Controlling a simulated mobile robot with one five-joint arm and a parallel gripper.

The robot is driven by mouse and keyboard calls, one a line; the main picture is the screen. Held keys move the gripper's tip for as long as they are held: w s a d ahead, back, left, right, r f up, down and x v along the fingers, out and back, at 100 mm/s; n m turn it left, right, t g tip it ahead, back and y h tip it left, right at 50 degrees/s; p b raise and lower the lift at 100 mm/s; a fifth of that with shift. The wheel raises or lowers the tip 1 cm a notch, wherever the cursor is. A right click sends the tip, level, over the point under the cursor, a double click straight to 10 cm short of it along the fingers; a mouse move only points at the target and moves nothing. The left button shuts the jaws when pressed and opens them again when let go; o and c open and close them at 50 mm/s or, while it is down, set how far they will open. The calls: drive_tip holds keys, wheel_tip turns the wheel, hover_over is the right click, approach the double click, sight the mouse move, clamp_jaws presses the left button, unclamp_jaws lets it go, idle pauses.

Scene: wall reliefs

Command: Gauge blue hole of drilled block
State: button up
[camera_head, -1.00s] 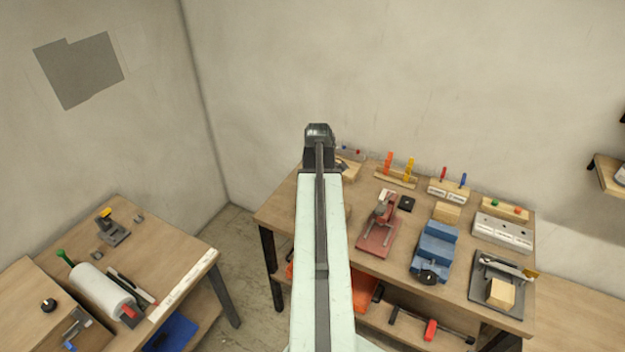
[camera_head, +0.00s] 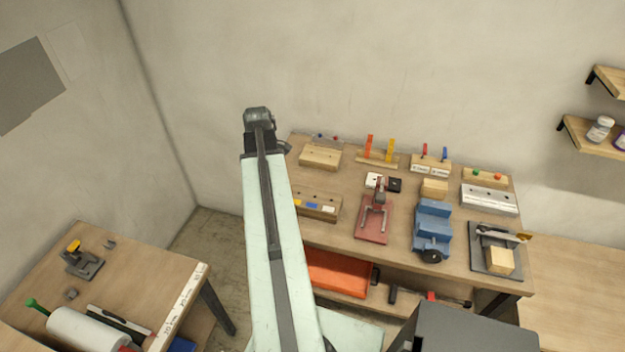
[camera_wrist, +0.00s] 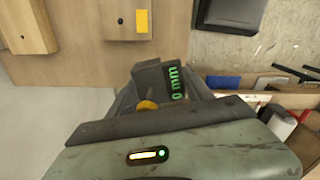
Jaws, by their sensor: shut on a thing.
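The drilled block (camera_head: 318,204) is a wooden block with yellow, blue and white labels on the left of the workbench, just right of my arm in the head view. My gripper (camera_wrist: 155,90) is shut on a dark gauge (camera_wrist: 150,75) with a green readout ending in "0 mm" and a yellow knob. The gauge is apart from the block. In the head view my gripper is hidden.
A red stand (camera_head: 374,220), a blue stepped piece (camera_head: 432,232) and a dark plate with a clamp (camera_head: 495,250) stand to the right. Another table (camera_head: 130,265) is at the left, with a floor gap between.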

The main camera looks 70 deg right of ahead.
drive_tip(key=s+d+f+m+b, duration=0.1)
drive_tip(key=s+d, duration=0.3)
drive_tip(key=s, duration=0.3)
drive_tip(key=s+d+f+m, duration=0.1)
drive_tip(key=s+d+m, duration=0.1)
drive_tip(key=s+d, duration=0.35)
drive_tip(key=f+b, duration=0.1)
drive_tip(key=a+f+b, duration=0.1)
drive_tip(key=b, duration=0.1)
drive_tip(key=s+a+f+b, duration=0.1)
drive_tip(key=f, duration=0.1)
drive_tip(key=shift+b, duration=0.4)
drive_tip(key=shift+f+b, duration=0.75)
drive_tip(key=shift+b, duration=0.05)
drive_tip(key=o, duration=1.6)
drive_tip(key=shift+r, duration=0.1)
wheel_tip(320, 180, up, 8)
drive_tip(key=p, duration=0.8)
